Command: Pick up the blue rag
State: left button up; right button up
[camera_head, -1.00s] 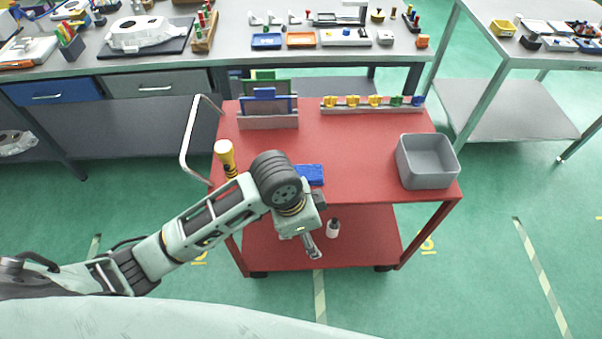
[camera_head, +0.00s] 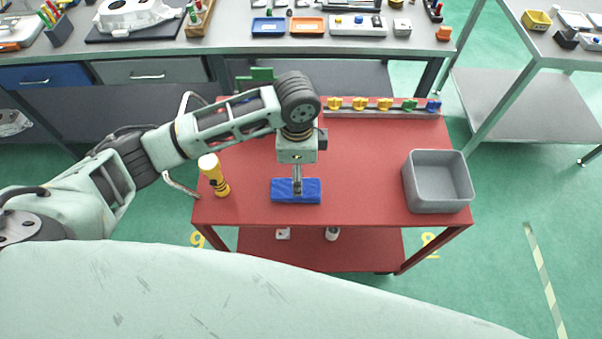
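The blue rag (camera_head: 284,191) lies flat on the red cart top (camera_head: 361,165), near its front edge. My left gripper (camera_head: 297,191) points down over the middle of the rag and covers a narrow strip of it. The fingers look close together from this angle; I cannot tell whether they touch the rag or hold it. My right gripper is not in view.
A grey bin (camera_head: 437,182) sits at the cart's right. A rack with coloured knobs (camera_head: 382,106) lies along the back edge. The cart top between rag and bin is clear.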

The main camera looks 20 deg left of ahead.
pick_arm(q)
jog(key=shift+f, duration=0.5)
jog(key=f, duration=0.1)
jog(key=f+p, duration=0.1)
jog(key=f, duration=0.1)
jog(key=shift+s+a+f+p, duration=0.25)
jog(key=shift+s+f+p, duration=0.1)
notch_tip(320, 180, down, 2)
jog(key=shift+w+f, duration=0.15)
jog(key=shift+f, duration=0.15)
jog(key=c, duration=0.9)
jog(key=shift+c, duration=1.1)
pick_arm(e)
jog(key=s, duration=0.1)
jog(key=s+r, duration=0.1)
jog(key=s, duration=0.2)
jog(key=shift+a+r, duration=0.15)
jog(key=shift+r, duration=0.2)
pick_arm(q)
jog(key=shift+c, duration=0.2)
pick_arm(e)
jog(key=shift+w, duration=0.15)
